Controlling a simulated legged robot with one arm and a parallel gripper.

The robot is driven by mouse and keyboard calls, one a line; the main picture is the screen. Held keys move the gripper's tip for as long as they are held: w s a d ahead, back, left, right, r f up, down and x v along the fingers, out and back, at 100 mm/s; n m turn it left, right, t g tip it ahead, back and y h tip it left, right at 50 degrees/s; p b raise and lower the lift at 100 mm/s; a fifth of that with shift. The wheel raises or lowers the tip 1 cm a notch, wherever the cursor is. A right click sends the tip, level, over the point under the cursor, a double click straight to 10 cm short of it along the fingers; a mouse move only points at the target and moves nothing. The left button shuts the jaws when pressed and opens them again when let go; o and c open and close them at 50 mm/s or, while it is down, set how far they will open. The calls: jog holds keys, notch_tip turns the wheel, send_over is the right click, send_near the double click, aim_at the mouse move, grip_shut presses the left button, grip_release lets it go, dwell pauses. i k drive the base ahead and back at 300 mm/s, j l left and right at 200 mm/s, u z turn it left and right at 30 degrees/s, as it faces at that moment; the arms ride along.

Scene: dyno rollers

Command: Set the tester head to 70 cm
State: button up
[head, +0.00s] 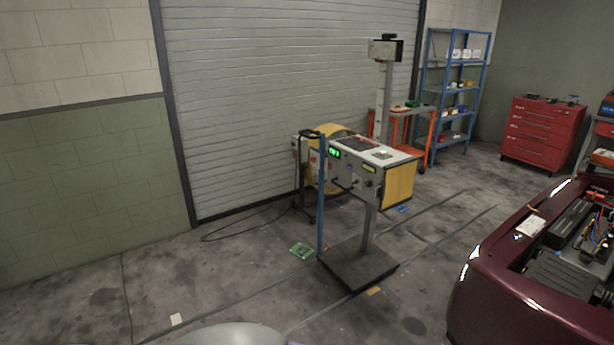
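The headlight tester stands in mid-floor, a box-shaped tester head (343,177) on an upright column (369,226) above a dark flat base (352,276). The head has a pale top, a yellow side at right, and a front panel with a green lit display (335,153) and dark handles or knobs. The display reading is too small to read. The column rises above the head to a small grey and black unit (386,49). A height mark of 70 cm cannot be made out. My gripper is not in view.
A blue post (321,205) stands at the tester's left front. A dark red car (510,275) with its engine bay open is at right. A cable (245,230) and small litter lie on the floor. The floor in front of the tester is mostly clear.

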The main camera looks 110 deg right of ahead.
aim_at(340, 175)
jog(key=z, duration=4.1)
jog(key=i+z, duration=0.1)
jog(key=i, duration=1.25)
jog(key=i+z, duration=0.1)
jog(key=i, duration=1.25)
jog(key=j, duration=0.1)
